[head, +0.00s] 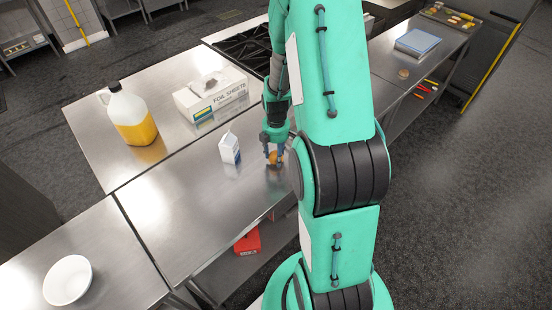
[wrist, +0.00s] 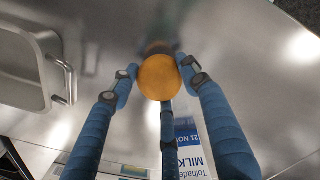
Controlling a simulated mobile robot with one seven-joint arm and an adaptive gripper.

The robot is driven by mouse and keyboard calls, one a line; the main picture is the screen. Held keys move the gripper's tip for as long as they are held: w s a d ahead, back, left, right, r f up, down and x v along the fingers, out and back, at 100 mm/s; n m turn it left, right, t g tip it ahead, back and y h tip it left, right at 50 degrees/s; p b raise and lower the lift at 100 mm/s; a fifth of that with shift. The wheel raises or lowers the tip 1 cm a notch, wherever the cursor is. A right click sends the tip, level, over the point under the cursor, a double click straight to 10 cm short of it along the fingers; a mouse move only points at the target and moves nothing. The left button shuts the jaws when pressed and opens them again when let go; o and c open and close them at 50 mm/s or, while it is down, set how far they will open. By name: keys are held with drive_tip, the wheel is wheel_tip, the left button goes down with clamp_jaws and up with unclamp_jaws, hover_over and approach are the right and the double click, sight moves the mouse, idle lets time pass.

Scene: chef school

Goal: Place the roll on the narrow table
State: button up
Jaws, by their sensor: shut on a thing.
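A smooth, round golden-orange thing, which I take for the roll (wrist: 159,78), is held between the blue fingers of my gripper (wrist: 156,73). In the head view the roll (head: 277,158) shows partly between the fingers of my gripper (head: 274,150), low over the steel counter (head: 170,215). I cannot tell whether it touches the counter. A steel table (head: 385,92) runs to the upper right behind my arm; I cannot tell which surface is the narrow table.
A milk carton (head: 230,148) stands close left of my gripper. A foil sheets box (head: 211,96), an oil jug (head: 131,115) and a white bowl (head: 68,280) stand farther off. The right table holds a small round tan item (head: 403,73) and a blue box (head: 418,42).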

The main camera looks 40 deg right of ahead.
drive_tip(key=shift+f, duration=1)
drive_tip(key=shift+f, duration=0.15)
drive_tip(key=o, duration=1.1)
wheel_tip(320, 180, up, 12)
drive_tip(key=shift+r+p, duration=0.15)
drive_tip(key=shift+p, duration=0.15)
drive_tip(key=shift+r, duration=0.1)
